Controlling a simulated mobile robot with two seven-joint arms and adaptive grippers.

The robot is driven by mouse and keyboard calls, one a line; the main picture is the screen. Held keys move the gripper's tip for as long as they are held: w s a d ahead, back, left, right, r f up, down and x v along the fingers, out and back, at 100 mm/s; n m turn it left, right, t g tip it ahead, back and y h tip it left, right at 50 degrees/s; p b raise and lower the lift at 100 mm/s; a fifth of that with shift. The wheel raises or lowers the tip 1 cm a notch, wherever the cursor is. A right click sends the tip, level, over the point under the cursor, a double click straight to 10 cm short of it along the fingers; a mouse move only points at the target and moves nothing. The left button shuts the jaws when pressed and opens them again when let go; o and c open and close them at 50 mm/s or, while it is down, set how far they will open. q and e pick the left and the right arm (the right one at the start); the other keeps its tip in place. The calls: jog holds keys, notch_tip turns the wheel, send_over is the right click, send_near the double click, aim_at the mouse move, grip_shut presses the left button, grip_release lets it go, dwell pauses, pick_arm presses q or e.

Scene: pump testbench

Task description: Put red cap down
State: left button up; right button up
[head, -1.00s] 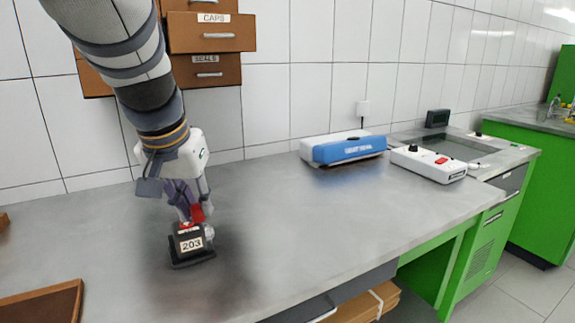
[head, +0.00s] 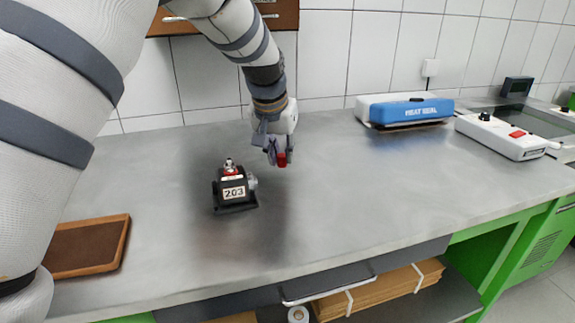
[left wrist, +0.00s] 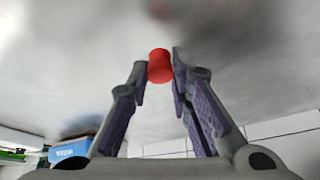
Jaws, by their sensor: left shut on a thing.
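The red cap (head: 282,160) is held between the fingertips of my left gripper (head: 279,153). The cap hangs above the grey bench top, to the right of the pump. The left wrist view shows the red cap (left wrist: 159,66) between the two fingertips (left wrist: 160,70), with bare grey surface around it. The black pump labelled 203 (head: 234,192) stands on the bench, apart from the gripper, with red and metal parts on its top. My right gripper is not in view.
A brown tray (head: 125,243) lies at the left of the bench. A blue and white heat sealer (head: 408,110) and a white control box (head: 502,137) stand at the back right. The bench (head: 350,200) between pump and sealer is clear. A drawer unit (head: 285,18) hangs on the wall.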

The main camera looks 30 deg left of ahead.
aim_at(280, 159)
pick_arm(q)
notch_tip(280, 159, down, 3)
jog(key=shift+w+f, duration=0.1)
jog(key=shift+f, duration=0.05)
jog(key=shift+f, duration=0.15)
jog(key=o, duration=0.8)
